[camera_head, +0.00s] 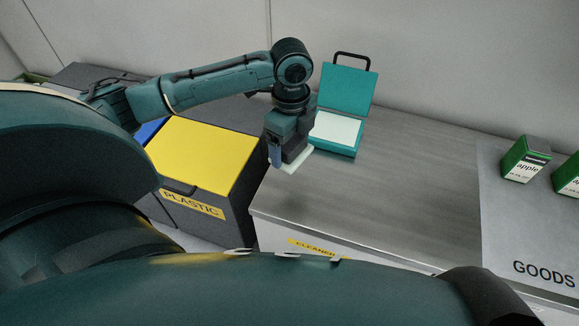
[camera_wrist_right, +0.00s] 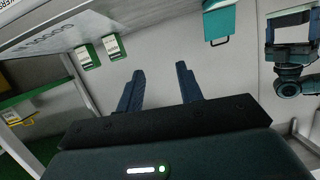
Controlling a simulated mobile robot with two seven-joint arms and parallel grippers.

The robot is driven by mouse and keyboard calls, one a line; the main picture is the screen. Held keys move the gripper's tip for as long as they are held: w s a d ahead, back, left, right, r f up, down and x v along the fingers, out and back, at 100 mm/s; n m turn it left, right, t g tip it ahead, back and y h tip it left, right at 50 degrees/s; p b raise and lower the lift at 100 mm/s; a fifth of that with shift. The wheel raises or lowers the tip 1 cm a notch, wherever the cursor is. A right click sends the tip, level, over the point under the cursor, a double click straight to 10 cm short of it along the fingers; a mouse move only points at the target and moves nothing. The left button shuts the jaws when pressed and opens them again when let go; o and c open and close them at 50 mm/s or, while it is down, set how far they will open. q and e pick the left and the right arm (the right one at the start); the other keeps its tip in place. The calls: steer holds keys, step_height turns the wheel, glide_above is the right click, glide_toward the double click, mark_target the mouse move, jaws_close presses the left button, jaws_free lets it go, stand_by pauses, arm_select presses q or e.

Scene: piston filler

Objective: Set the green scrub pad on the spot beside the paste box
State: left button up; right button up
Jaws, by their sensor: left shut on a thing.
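The paste box (camera_head: 346,92) is a teal case with a black handle. It stands open on the grey counter, with a pale surface inside. My left gripper (camera_head: 287,163) is beside its left side, near the counter's left edge. I cannot tell whether the pad touches the counter. My right gripper (camera_wrist_right: 158,77) is open and empty in the right wrist view. That view also shows the teal case (camera_wrist_right: 219,22) and my left arm.
The grey counter (camera_head: 400,190) is bare in the middle. Green-and-white apple cartons (camera_head: 525,160) stand on the light GOODS area (camera_head: 510,225) at the right. A yellow-lidded PLASTIC bin (camera_head: 205,150) stands left of the counter. A CLEANER label (camera_head: 315,247) is on the counter's front.

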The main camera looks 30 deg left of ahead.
arm_select(q)
steer(key=shift+a+f+m, duration=0.25)
steer(key=shift+f+m, duration=0.25)
steer(key=shift+f, duration=0.25)
step_height(320, 180, down, 9)
steer(key=b, duration=0.3)
steer(key=shift+f, duration=0.2)
arm_select(e)
steer(key=f, duration=0.2)
steer(key=a+f+n, duration=0.1)
steer(key=shift+w+f, duration=0.15)
steer(key=shift+w, duration=0.2)
arm_select(q)
steer(key=shift+f, duration=0.2)
steer(key=o, duration=0.8)
steer(key=shift+r, duration=0.1)
arm_select(e)
steer(key=shift+s, duration=0.1)
